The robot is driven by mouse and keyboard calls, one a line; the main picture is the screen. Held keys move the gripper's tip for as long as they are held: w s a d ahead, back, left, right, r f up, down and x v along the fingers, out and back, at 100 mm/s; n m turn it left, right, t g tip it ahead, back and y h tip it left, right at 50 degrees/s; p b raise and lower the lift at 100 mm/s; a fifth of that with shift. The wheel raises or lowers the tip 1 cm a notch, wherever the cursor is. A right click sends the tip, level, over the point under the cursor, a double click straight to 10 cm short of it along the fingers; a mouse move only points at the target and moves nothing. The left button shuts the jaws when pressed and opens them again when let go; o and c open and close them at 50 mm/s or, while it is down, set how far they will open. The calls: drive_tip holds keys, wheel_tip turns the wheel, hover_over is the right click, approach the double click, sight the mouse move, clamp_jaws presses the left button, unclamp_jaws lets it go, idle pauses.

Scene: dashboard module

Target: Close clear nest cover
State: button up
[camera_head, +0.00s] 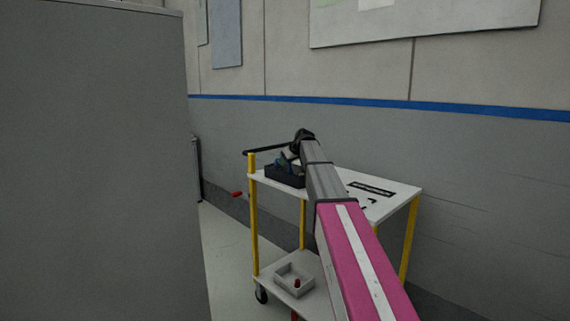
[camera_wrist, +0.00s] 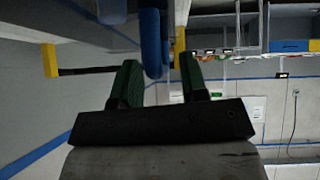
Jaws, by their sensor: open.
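I cannot make out a clear nest cover in either view. In the head view my arm reaches over the white cart top (camera_head: 388,205), and its dark end hangs above a black open bin (camera_head: 286,178) at the cart's far left. In the wrist view, which looks upside down, my gripper (camera_wrist: 160,60) has two green fingers standing apart. A blue rounded part (camera_wrist: 152,45) shows between and beyond them, nearer the left finger. I cannot tell whether it touches them. The bin's contents are dark and partly hidden by my gripper.
The cart has yellow posts (camera_head: 254,220) and a black handle (camera_head: 265,150). A pale tray (camera_head: 280,285) with a red piece sits on its lower shelf. A black labelled strip (camera_head: 372,188) lies on the top. A large grey panel (camera_head: 95,160) blocks the left; a wall stands behind.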

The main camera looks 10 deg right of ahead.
drive_tip(key=v, duration=0.9)
drive_tip(key=shift+s, duration=0.15)
